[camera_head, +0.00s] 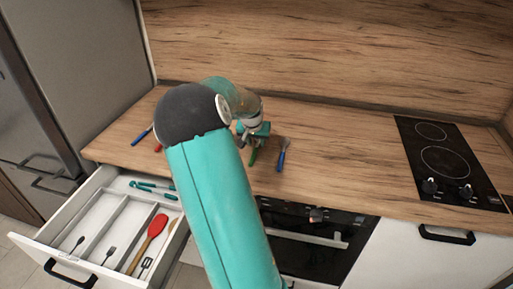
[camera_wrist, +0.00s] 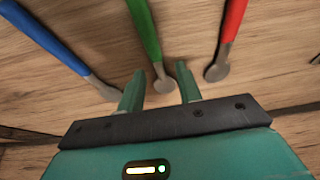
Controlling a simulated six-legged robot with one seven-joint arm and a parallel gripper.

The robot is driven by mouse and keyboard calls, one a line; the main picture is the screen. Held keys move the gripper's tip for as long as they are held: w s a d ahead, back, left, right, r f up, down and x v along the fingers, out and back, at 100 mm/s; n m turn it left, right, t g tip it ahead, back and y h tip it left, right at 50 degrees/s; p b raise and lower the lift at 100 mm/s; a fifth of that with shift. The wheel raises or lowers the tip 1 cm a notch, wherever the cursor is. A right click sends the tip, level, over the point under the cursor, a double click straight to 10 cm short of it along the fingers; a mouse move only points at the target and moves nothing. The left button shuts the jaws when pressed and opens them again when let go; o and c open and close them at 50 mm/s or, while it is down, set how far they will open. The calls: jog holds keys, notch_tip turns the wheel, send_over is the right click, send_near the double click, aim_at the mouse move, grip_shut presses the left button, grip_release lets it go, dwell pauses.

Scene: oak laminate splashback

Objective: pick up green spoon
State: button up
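The green spoon (camera_wrist: 145,33) lies on the wooden counter in the wrist view, its handle pointing away and its grey metal end near my gripper. My gripper (camera_wrist: 161,90) is open, with one finger on each side of the spoon's metal end. I cannot tell whether the fingers touch the counter. In the head view my gripper (camera_head: 253,133) is over the counter, and a bit of the green handle (camera_head: 253,157) shows just below it. My arm hides part of the counter there.
A blue-handled utensil (camera_wrist: 45,38) lies left of the green spoon and a red-handled one (camera_wrist: 233,22) right of it, both close. A black cooktop (camera_head: 445,160) is at the right.

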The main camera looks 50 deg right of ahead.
jog(key=shift+d+f, duration=0.25)
jog(key=shift+f, duration=0.35)
grip_shut()
jog(key=shift+r, duration=0.15)
